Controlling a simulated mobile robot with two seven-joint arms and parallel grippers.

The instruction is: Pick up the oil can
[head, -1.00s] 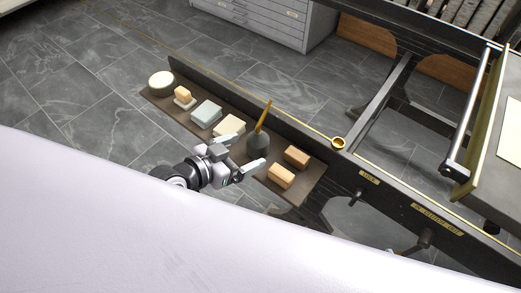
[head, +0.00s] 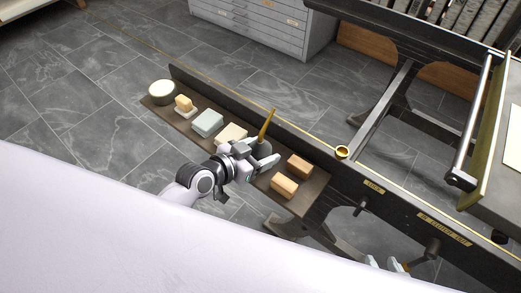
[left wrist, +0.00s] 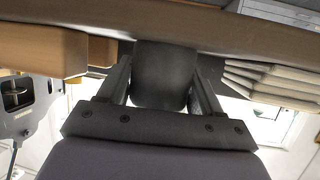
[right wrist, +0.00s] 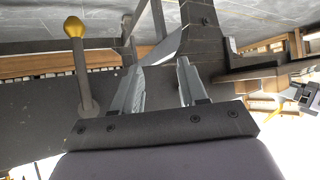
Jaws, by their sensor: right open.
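The oil can (head: 264,149), dark with a long brass-yellow spout pointing up, stands on the dark shelf (head: 234,164). My left gripper (head: 263,153) is at the can, with a finger on either side of its body. In the left wrist view the can's dark round body (left wrist: 163,75) fills the space between the fingers, and I cannot tell whether they press on it. The can's lower part is partly hidden by the gripper in the head view. My right gripper (head: 387,265) is open and empty near the press frame, low in the head view.
Two tan blocks (head: 284,185) (head: 299,166) lie right of the can. A cream block (head: 231,133), a grey-blue block (head: 207,123), a small yellow block (head: 183,103) and a round tub (head: 161,91) lie left. The press side rail (head: 300,140) runs behind the shelf.

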